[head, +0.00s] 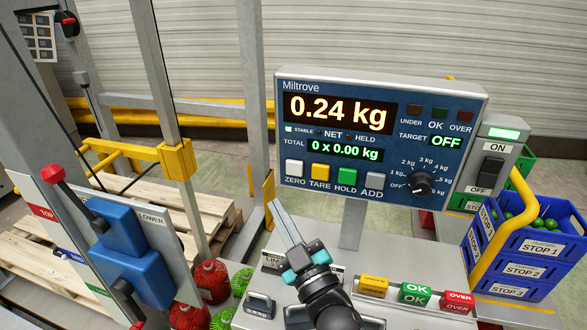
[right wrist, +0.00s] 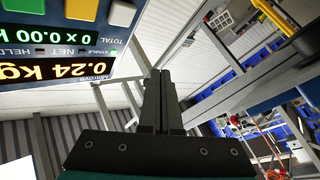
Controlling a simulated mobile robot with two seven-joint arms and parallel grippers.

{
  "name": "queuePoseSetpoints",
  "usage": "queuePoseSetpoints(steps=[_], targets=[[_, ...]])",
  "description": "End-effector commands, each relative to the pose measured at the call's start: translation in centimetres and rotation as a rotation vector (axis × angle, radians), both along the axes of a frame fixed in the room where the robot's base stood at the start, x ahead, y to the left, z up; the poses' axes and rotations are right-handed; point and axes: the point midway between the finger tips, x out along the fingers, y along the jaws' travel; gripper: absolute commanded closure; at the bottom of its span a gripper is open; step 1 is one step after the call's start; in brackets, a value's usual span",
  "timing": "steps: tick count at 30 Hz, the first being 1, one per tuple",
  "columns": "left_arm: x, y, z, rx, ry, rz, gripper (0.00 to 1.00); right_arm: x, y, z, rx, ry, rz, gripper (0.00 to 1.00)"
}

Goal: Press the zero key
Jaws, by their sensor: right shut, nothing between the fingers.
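The white zero key (head: 294,168) is at the left end of the key row on the blue scale panel (head: 330,190). The display (head: 337,112) reads 0.24 kg, with the total line at 0 x 0.00 kg. My right gripper (head: 273,204) is shut and empty, its fingertips below and left of the zero key, apart from it in the picture. My left gripper is not in view.
The yellow tare (head: 320,171), green hold (head: 347,175) and grey add keys sit right of the zero key. A rotary knob (head: 421,183) and power switch are farther right. Blue crates (head: 520,250) stand at the right. A blue lever box (head: 130,255) is at the left.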

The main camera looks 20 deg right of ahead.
Motion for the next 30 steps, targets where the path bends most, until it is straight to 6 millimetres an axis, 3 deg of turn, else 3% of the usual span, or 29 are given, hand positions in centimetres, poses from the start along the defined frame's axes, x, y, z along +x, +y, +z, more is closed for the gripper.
queuePoseSetpoints(steps=[8, 21, 30], targets=[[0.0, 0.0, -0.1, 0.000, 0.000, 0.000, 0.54, 0.5, -0.3, 0.0, -0.001, -0.001, 0.000, 1.00], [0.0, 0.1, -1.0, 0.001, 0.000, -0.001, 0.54, 5.3, -3.6, 0.0, -0.002, -0.001, -0.001, 1.00], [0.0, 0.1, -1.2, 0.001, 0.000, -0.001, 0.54, 7.2, -4.9, 0.0, 0.000, 0.001, -0.002, 1.00]])
